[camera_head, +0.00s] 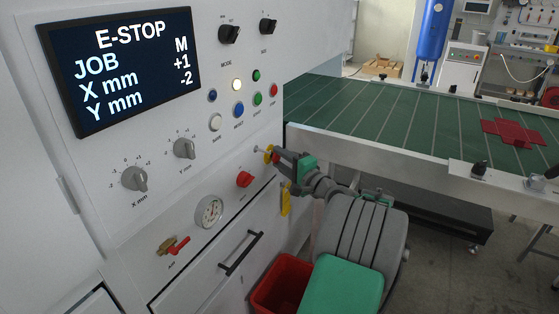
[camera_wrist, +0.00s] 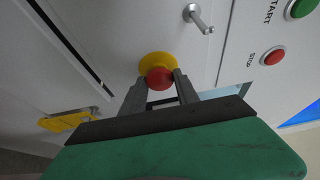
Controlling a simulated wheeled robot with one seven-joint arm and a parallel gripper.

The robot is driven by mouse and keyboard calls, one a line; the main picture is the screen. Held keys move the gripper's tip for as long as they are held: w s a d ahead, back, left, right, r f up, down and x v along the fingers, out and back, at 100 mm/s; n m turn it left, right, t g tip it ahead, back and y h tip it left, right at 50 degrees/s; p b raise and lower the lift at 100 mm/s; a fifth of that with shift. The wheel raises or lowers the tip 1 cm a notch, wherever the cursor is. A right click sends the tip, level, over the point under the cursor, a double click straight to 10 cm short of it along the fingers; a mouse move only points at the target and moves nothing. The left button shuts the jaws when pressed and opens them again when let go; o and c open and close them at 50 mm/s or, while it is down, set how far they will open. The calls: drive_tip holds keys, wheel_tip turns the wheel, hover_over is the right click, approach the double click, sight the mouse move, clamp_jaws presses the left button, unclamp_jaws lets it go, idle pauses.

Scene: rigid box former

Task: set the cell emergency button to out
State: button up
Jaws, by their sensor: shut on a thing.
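The cell emergency button (camera_wrist: 159,78) is a red knob on a yellow round base (camera_wrist: 158,62), on the light grey machine panel. In the wrist view it sits between the tips of my gripper (camera_wrist: 158,84), which is shut on the red knob. In the head view my gripper (camera_head: 274,156) reaches the panel's lower right, and the yellow base (camera_head: 268,153) shows at its tips; the red knob is mostly hidden there. The display (camera_head: 125,62) reads "E-STOP", JOB M, X mm +1, Y mm -2.
A metal peg (camera_wrist: 198,19) sticks out near the button. A red rotary switch (camera_head: 244,179), a gauge (camera_head: 209,212) and a yellow tag (camera_head: 285,201) are close by. A red bin (camera_head: 281,285) stands below. A green conveyor (camera_head: 400,119) lies to the right.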

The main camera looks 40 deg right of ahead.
clamp_jaws()
idle(0.6)
drive_tip(key=shift+s+d, duration=0.2)
drive_tip(key=shift+s, duration=0.3)
drive_tip(key=o, duration=0.8)
unclamp_jaws()
drive_tip(key=shift+o, duration=1.1)
drive_tip(key=shift+w+a, duration=0.1)
